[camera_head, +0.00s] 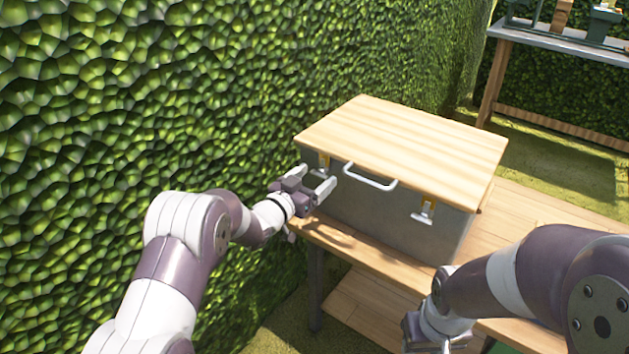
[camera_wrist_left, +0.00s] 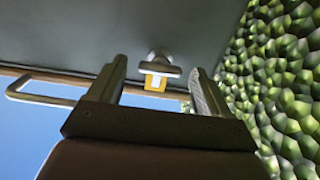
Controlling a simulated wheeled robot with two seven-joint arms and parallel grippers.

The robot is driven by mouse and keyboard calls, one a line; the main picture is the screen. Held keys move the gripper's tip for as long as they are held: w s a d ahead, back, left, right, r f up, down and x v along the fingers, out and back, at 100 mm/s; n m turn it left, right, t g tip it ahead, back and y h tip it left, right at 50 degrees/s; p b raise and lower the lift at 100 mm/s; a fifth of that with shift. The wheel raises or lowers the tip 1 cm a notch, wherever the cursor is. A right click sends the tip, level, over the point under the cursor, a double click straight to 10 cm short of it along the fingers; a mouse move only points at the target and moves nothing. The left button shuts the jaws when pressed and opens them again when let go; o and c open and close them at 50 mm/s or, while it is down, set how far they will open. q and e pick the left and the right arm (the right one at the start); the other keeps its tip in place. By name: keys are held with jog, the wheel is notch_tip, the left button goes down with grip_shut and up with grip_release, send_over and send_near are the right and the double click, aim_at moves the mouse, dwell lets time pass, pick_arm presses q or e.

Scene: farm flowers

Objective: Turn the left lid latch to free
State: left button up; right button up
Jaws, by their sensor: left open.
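A grey box (camera_head: 380,215) with a pale wooden lid (camera_head: 410,145) stands on a wooden table. The left lid latch (camera_head: 326,160) is on the box front near its left end, partly behind my left gripper. In the left wrist view the latch (camera_wrist_left: 159,68) has a metal cross-handle and a yellow part, and lies between and beyond the fingertips. My left gripper (camera_head: 320,179) is open at the box front, its fingers on either side of the latch in the wrist view (camera_wrist_left: 158,75). Contact cannot be told. My right gripper (camera_head: 430,335) is at the bottom edge, its fingers not clearly visible.
A white handle (camera_head: 370,177) sits on the box front, with the right latch (camera_head: 424,211) to its right. The wooden table (camera_head: 530,212) has bare room right of the box. A leafy hedge (camera_head: 150,90) rises close on the left. Another table (camera_head: 560,42) stands behind.

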pick_arm(q)
jog(key=shift+w+d, duration=0.2)
jog(key=shift+w, duration=0.1)
jog(key=shift+c, duration=0.4)
jog(key=c, duration=1)
jog(key=shift+o, duration=0.2)
